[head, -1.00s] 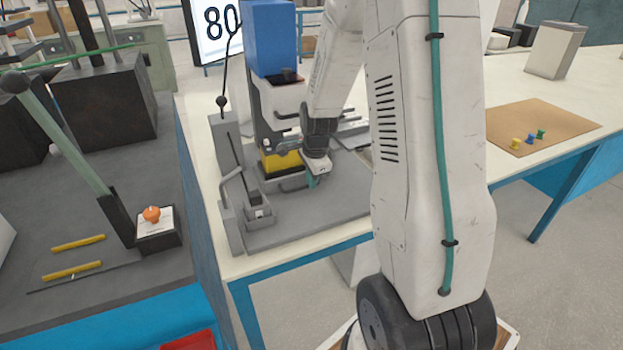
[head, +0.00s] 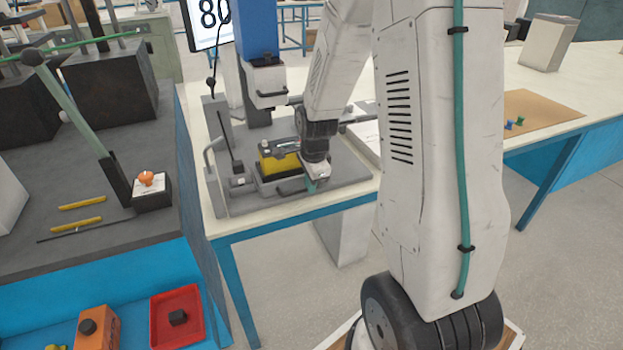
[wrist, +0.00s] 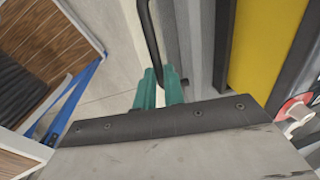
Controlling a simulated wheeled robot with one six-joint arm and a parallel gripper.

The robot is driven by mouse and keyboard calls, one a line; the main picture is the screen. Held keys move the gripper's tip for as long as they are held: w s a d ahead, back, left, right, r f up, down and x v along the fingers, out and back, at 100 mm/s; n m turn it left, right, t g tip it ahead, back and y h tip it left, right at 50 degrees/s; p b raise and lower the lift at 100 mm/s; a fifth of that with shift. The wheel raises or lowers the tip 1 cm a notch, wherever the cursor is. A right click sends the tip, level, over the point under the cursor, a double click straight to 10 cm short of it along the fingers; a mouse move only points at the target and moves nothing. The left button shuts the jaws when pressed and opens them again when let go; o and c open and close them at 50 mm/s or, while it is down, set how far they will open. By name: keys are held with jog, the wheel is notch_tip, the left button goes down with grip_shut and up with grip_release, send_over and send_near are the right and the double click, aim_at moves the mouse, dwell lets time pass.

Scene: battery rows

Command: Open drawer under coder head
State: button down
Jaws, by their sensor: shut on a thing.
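The coder head (head: 265,82) is a grey unit below a blue housing (head: 256,28) on the bench machine. The drawer (head: 265,180) is a dark tray holding a yellow block (head: 281,165); it stands out in front of the head. Its dark bar handle (head: 288,188) is at the front. My gripper (head: 311,185) is at the right end of this handle. In the wrist view, my teal fingers (wrist: 159,90) are shut on the dark handle (wrist: 149,35). The yellow block (wrist: 252,50) shows at the right. My arm hides part of the drawer's right side.
A grey lever fixture (head: 238,180) stands left of the drawer on the grey base plate (head: 345,175). A brown board with pins (head: 535,110) lies right on the bench. At left, a dark table carries an orange-knobbed box (head: 150,190). A red tray (head: 178,315) is at lower left.

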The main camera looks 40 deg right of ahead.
jog(key=shift+s+a, duration=0.15)
jog(key=shift+s, duration=0.35)
jog(key=c, duration=1.5)
grip_release()
jog(key=shift+r, duration=0.1)
jog(key=r, duration=0.2)
jog(key=s+r, duration=0.1)
jog(key=r, duration=0.4)
jog(key=shift+s+a+r, duration=0.15)
jog(key=shift+r, duration=0.1)
